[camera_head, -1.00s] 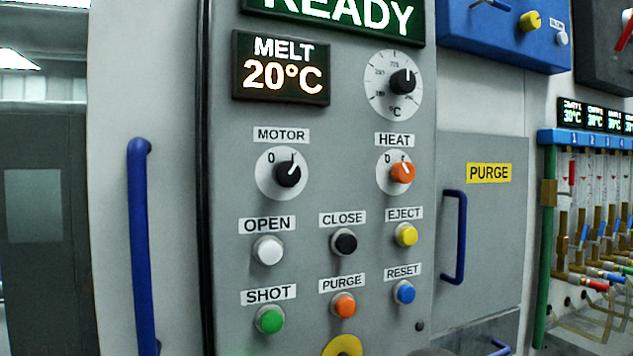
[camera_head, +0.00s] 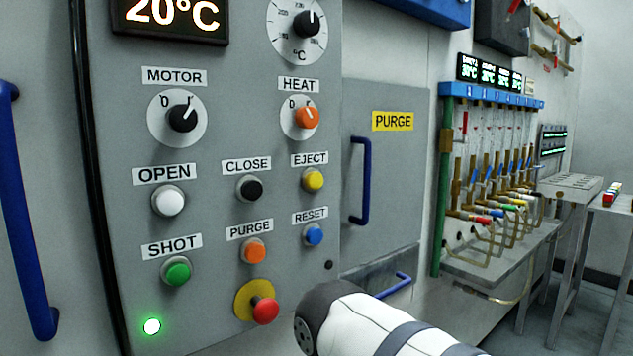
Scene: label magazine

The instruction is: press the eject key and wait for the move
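The eject key is a yellow push button (camera_head: 313,180) under the EJECT label (camera_head: 310,159) on the grey control panel (camera_head: 225,120). It stands out from the panel with nothing touching it. A white and dark part of my arm comes in at the bottom, below and right of the key. No fingers of either gripper show in the head view.
Close by are a black CLOSE button (camera_head: 249,188), a blue RESET button (camera_head: 314,234), an orange PURGE button (camera_head: 253,250) and a red mushroom button (camera_head: 265,310). A blue handle (camera_head: 361,180) sticks out on the right. A green lamp (camera_head: 152,326) is lit.

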